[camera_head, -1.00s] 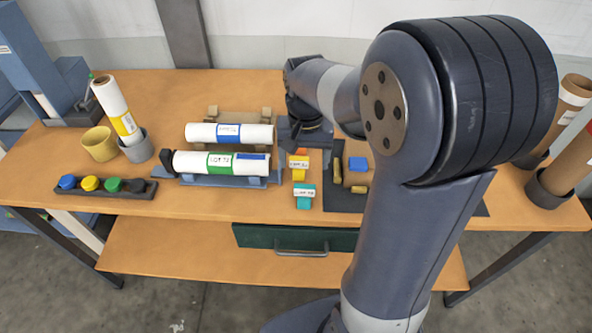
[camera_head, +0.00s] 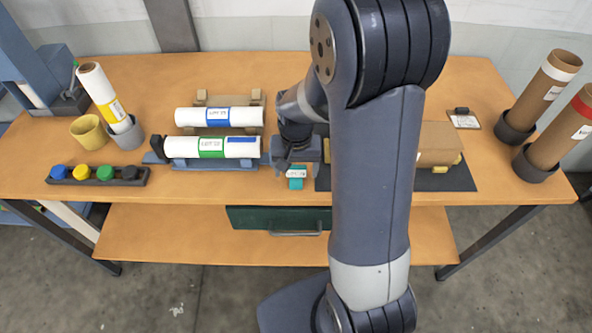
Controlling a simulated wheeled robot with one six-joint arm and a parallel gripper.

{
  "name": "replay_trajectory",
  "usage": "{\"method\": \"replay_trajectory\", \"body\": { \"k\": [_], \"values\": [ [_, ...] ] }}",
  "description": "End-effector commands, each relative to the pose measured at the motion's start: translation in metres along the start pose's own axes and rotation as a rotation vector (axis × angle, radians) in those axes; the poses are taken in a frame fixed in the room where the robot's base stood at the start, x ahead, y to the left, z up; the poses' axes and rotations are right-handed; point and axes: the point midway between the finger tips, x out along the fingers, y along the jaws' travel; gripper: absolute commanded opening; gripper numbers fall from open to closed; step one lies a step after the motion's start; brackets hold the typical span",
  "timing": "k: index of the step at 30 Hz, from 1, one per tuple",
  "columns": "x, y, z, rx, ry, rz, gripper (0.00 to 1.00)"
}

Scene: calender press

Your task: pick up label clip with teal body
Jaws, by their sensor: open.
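The label clip with the teal body (camera_head: 296,183) lies on the table near its front edge, with a white label on its top. My gripper (camera_head: 284,170) is just above and behind it, slightly to its left. The gripper points down and covers the spot where the yellow-orange clip stood in the earlier frame. The fingers are dark and small in the picture, and nothing shows between them. Whether they touch the teal clip cannot be told.
Two white rolls, with a blue band (camera_head: 218,115) and a green band (camera_head: 211,147), lie on cradles left of my gripper. Capped pots stand in a dark rack (camera_head: 130,178) at the left.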

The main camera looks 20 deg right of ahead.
Motion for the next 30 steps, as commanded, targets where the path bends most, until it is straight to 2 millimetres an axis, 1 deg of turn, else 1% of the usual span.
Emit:
{"method": "replay_trajectory", "body": {
  "k": [3,4,21,27,30],
  "values": [
    [-0.0001,0.0,0.0,0.0,0.0,0.0,0.75],
    [-0.0002,0.0,0.0,0.0,0.0,0.0,0.73],
    [-0.0005,-0.0001,0.0,0.0,0.0,0.0,0.27],
    [-0.0009,-0.0001,-0.0001,0.0,0.0,0.0,0.27],
    [-0.0055,-0.0003,-0.0006,0.0,0.003,-0.001,0.27]
  ]
}}
